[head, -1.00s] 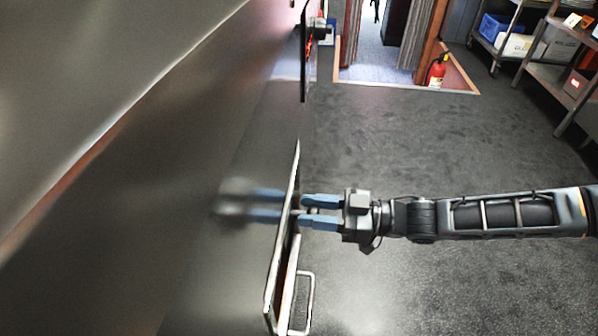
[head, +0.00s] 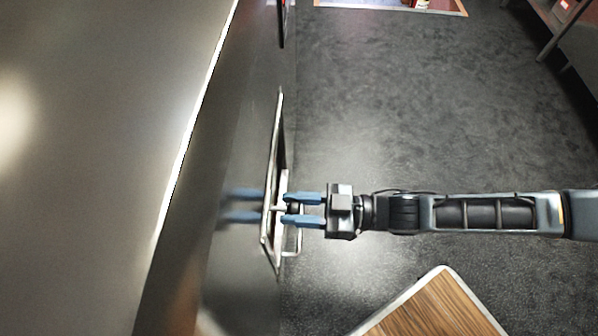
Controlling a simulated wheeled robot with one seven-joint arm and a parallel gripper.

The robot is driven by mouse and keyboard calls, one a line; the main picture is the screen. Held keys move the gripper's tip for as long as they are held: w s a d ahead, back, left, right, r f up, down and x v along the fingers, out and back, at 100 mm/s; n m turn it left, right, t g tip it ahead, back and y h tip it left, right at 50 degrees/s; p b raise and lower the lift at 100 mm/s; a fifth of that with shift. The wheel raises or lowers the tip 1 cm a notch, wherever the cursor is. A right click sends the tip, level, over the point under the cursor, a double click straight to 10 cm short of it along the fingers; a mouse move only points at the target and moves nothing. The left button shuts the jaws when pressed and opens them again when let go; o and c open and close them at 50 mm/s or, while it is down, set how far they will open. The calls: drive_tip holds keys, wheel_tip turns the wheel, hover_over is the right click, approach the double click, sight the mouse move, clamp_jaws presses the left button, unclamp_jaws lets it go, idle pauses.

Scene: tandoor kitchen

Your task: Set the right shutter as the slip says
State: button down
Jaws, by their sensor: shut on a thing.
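A metal shutter panel (head: 275,150) stands on the steel front at the left, seen nearly edge-on. I cannot tell how far the shutter is open from this angle. No slip shows in this view.
The steel front (head: 225,150) fills the left side and mirrors the fingers. Another dark panel (head: 283,22) stands farther along it. A wood-topped surface with a pale edge (head: 425,305) is at the bottom right. The dark floor (head: 400,100) is clear; shelving (head: 560,25) stands far right.

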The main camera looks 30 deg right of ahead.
drive_tip(key=shift+s+a+f, duration=0.15)
drive_tip(key=shift+s+a, duration=0.55)
drive_tip(key=c, duration=0.8)
unclamp_jaws()
drive_tip(key=shift+w, duration=0.1)
drive_tip(key=shift+o, duration=0.2)
drive_tip(key=shift+d, duration=0.1)
drive_tip(key=p+v, duration=0.1)
drive_tip(key=v, duration=0.6)
drive_tip(key=shift+s+d+p, duration=0.25)
drive_tip(key=shift+p, duration=0.05)
